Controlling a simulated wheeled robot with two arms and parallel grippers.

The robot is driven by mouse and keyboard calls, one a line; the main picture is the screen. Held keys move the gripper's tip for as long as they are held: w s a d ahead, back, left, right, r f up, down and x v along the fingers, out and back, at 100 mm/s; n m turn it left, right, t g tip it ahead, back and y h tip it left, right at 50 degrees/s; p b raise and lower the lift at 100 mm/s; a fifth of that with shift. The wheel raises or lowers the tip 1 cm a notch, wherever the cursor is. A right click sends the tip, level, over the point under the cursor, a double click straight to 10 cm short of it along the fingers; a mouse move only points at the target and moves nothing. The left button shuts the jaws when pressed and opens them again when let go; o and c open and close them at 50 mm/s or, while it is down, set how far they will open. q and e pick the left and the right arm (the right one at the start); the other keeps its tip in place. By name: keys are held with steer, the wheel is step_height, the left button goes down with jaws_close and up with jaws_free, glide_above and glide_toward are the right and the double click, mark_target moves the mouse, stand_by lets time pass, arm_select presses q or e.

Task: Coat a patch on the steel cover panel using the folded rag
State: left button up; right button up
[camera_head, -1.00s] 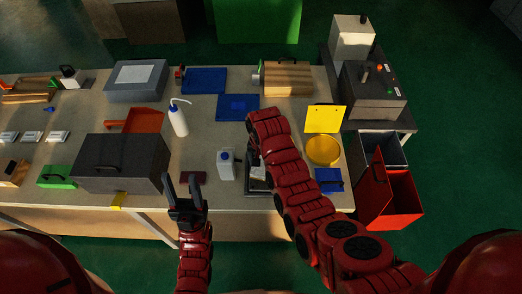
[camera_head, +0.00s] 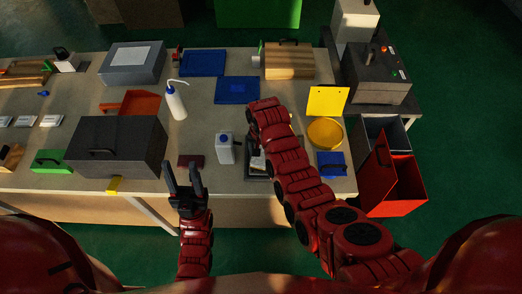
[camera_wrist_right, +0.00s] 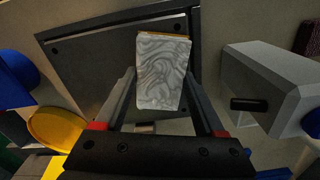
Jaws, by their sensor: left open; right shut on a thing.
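The folded rag (camera_wrist_right: 162,75) is a pale block with grey wavy marbling and a yellow-orange strip along its far edge. My right gripper (camera_wrist_right: 160,92) is shut on it, with a finger at each side. The dark grey steel cover panel (camera_wrist_right: 95,70) lies behind and below the rag in the right wrist view; I cannot tell whether they touch. In the head view my right arm hides most of the panel (camera_head: 256,175), and the rag (camera_head: 258,163) shows only as a small pale patch. My left gripper (camera_head: 182,170) is open and empty near the bench's front edge.
A dark red block (camera_head: 190,161) lies beyond my left gripper. A yellow round dish (camera_head: 325,133) and a blue item (camera_head: 331,164) are right of my right arm. A squeeze bottle (camera_head: 176,102) stands further back.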

steer(key=shift+f+b, duration=0.45)
steer(key=shift+f, duration=0.15)
stand_by(0.5)
steer(key=o, duration=0.9)
steer(key=shift+r, duration=0.4)
steer(key=c, duration=1)
steer(key=shift+c, duration=0.2)
